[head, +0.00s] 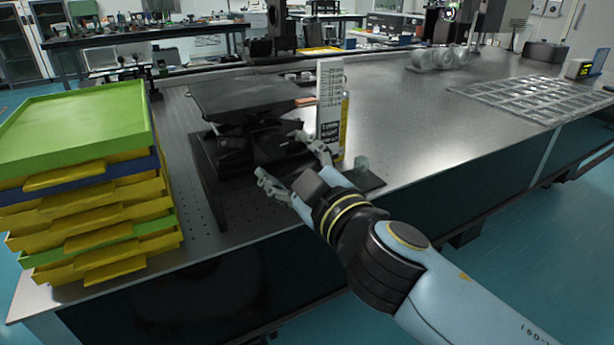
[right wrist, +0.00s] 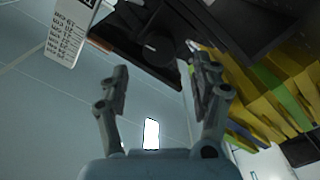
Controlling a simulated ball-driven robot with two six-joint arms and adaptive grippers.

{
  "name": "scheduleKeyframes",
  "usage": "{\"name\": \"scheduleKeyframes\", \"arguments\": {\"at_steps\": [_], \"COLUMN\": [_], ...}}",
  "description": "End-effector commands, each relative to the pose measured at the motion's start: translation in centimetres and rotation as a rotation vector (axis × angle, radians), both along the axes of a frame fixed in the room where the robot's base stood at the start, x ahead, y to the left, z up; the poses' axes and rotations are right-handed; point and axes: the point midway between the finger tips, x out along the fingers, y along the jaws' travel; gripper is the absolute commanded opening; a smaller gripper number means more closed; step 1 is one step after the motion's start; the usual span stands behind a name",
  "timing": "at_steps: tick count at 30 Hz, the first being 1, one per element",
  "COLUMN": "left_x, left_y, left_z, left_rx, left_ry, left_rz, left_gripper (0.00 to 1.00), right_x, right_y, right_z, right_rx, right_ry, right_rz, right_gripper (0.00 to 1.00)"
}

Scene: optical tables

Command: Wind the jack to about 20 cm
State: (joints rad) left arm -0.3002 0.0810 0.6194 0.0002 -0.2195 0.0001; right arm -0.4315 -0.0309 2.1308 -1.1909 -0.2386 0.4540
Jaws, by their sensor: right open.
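The jack is black, with a flat top plate (head: 245,95) raised above a dark base on the optical table; its folded middle is in shadow. My right gripper (head: 284,158) is open and empty at the jack's front side, its fingers spread. In the right wrist view the open fingers (right wrist: 160,76) point towards the jack's dark underside, and a round dark knob (right wrist: 157,46) shows beyond and between the fingertips, apart from them. A white upright scale card (head: 330,98) with printed lines stands right of the jack; it also shows in the right wrist view (right wrist: 72,28). My left gripper is out of view.
Stacked green, yellow and blue trays (head: 85,130) stand left of the jack. A clear grid rack (head: 535,97) lies far right. The table's middle right is bare.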

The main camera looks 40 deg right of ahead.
Motion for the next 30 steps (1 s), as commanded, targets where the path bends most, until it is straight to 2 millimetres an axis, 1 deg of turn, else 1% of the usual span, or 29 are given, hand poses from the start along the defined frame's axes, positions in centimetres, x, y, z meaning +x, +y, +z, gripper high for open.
{"name": "scheduleKeyframes", "arguments": {"at_steps": [1,5,12,18,30], "left_x": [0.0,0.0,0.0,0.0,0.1], "left_y": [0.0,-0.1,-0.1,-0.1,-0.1], "left_z": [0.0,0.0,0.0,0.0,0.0], "left_rx": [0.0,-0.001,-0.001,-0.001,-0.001], "left_ry": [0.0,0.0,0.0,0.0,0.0], "left_rz": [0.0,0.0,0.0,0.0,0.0], "left_gripper": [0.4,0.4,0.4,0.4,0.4], "right_x": [-1.4,-4.0,-5.8,-6.3,-6.3], "right_y": [0.3,0.9,1.4,1.5,1.5], "right_z": [-0.1,-0.1,0.0,0.0,0.0], "right_rx": [0.001,0.0,0.0,0.0,0.0], "right_ry": [0.006,0.005,0.0,0.001,0.0], "right_rz": [-0.002,-0.002,-0.001,0.001,0.0], "right_gripper": [0.65,0.65,0.65,0.65,0.65]}}
